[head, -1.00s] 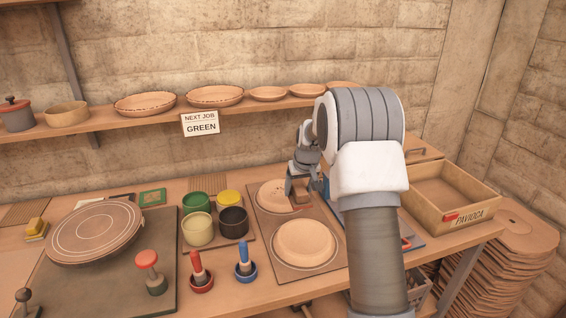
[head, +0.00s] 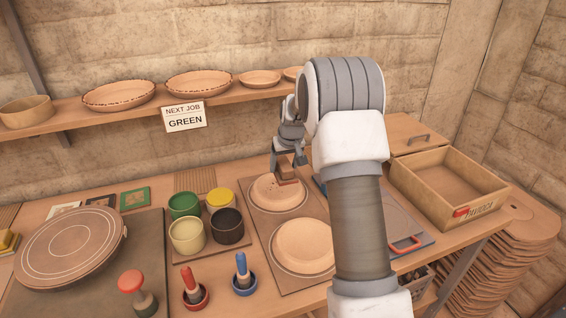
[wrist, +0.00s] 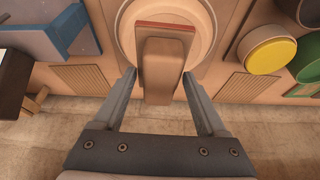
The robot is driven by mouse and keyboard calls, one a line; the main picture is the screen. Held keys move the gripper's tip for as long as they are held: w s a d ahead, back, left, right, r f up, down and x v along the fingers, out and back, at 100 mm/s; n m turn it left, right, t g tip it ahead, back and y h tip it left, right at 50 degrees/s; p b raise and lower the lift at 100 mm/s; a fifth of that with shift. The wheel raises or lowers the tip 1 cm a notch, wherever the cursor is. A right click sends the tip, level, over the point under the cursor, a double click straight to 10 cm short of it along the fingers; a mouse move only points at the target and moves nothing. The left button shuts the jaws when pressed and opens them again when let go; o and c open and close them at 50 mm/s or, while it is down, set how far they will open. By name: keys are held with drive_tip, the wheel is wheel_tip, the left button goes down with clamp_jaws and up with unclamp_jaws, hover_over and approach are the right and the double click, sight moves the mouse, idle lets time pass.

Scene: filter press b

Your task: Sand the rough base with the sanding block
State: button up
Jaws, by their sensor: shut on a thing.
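My gripper (head: 289,156) is shut on the handle of the sanding block (head: 287,173), a brown block with a reddish edge. In the wrist view, the sanding block (wrist: 165,62) sits between my two fingers. The block is over the far side of the back round clay base (head: 277,193); I cannot tell for certain whether it touches. That base also shows behind the block in the wrist view (wrist: 205,30). A second, smooth-looking clay base (head: 305,246) lies in front of it on the same board (head: 262,232). The arm hides some of the table to the right.
Green, yellow, cream and black pots (head: 187,236) stand left of the board. Red and blue-handled tools (head: 242,275) stand in front of them. A large round disc (head: 70,247) is at left. A wooden crate (head: 440,190) is at right. A shelf (head: 140,112) runs behind.

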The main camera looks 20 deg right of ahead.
drive_tip(key=shift+f+b, duration=1.6)
drive_tip(key=shift+f, duration=1.3)
drive_tip(key=shift+f+b, duration=0.7)
drive_tip(key=shift+f, duration=0.25)
drive_tip(key=shift+r, duration=0.1)
drive_tip(key=shift+w+r+p, duration=0.1)
drive_tip(key=shift+w+p, duration=0.3)
drive_tip(key=shift+w, duration=0.55)
drive_tip(key=shift+w+f+p, duration=0.2)
drive_tip(key=shift+w+p, duration=0.85)
drive_tip(key=shift+w, duration=2.45)
